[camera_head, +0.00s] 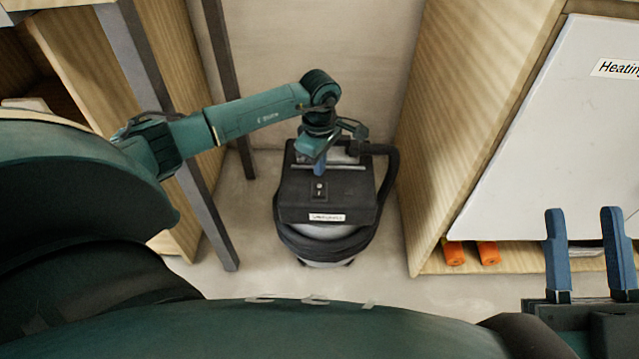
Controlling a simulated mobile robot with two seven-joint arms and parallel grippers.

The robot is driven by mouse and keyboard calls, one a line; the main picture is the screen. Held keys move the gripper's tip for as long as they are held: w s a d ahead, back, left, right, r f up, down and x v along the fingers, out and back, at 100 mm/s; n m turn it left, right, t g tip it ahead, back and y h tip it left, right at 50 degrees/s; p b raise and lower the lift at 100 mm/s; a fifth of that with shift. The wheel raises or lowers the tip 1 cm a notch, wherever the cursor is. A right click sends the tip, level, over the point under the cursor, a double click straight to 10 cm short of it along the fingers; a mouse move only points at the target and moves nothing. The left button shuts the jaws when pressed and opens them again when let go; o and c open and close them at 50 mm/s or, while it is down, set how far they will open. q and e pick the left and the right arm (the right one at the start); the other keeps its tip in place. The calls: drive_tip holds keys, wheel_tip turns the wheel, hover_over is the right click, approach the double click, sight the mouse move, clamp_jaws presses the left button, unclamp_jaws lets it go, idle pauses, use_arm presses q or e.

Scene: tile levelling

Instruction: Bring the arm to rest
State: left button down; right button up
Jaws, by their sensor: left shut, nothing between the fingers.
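My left arm (250,115) reaches in from the left and bends down over a black and grey vacuum cleaner (355,208). My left gripper (319,167) points down over the vacuum's top, close to its handle and switch. Its blue fingertips are together with nothing between them. I cannot tell whether they touch the vacuum. My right gripper (586,255) is at the lower right edge, with its two blue fingers pointing up and well apart. It is open and empty.
The vacuum's black hose (388,180) curves along its right side. A wooden cabinet (470,85) with a white panel labelled "Heating" (560,110) stands right, orange cylinders (455,253) at its foot. Dark metal posts (228,60) and wooden shelving stand left. Floor shows around the vacuum.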

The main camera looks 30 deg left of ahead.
use_arm(q)
drive_tip(key=shift+r+p, duration=0.55)
drive_tip(key=shift+r, duration=0.45)
